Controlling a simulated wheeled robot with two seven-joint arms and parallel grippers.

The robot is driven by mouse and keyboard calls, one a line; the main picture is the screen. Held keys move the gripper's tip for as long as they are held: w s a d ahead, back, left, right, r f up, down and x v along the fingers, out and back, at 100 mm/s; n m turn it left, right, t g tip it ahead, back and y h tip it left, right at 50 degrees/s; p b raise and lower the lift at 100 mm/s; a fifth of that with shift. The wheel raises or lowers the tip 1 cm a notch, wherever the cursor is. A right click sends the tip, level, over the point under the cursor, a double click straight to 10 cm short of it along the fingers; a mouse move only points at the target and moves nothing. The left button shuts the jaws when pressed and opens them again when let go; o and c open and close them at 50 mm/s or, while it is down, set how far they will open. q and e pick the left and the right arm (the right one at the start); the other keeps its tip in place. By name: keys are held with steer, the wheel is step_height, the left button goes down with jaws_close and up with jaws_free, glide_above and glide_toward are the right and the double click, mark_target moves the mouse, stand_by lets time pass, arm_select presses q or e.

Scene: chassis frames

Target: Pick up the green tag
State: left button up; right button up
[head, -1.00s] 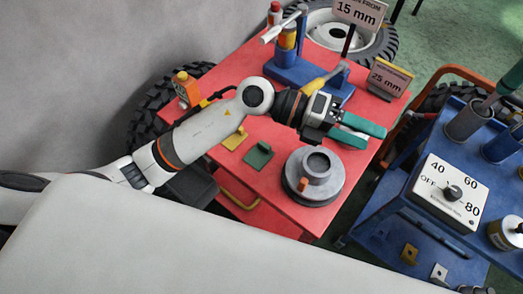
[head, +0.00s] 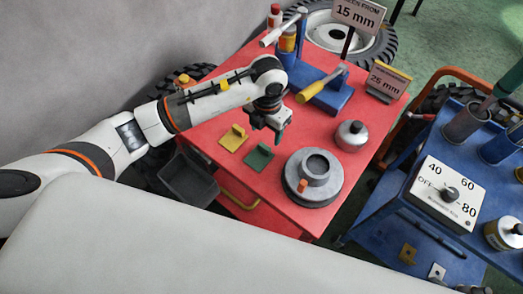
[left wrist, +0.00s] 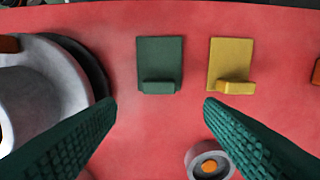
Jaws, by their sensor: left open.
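The green tag (head: 258,156), a flat square plate with a raised tab, lies on the red table top (head: 225,117). The left wrist view also shows the green tag (left wrist: 160,58), with a similar yellow tag (left wrist: 231,60) to its right. My left gripper (head: 279,136) is above the table just beyond the green tag, pointing down. In the left wrist view its green ribbed fingers (left wrist: 159,103) are wide apart with nothing between them. The green tag shows ahead of the gap, apart from both fingertips. My right gripper is not in view.
A round grey fixture (head: 325,190) stands right of the green tag. A metal pot with a black knob (head: 351,135) is farther right. A blue stand (head: 330,98) is behind. A small grey ring with an orange centre (left wrist: 209,161) lies near the right finger.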

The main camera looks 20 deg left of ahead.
mark_target(265, 146)
arm_select(q)
steer(key=f, duration=0.2)
steer(key=f+p, duration=0.2)
steer(key=f, duration=0.1)
steer(key=shift+s+f, duration=0.3)
steer(key=shift+f, duration=0.35)
steer(key=shift+c, duration=0.3)
steer(key=c, duration=1)
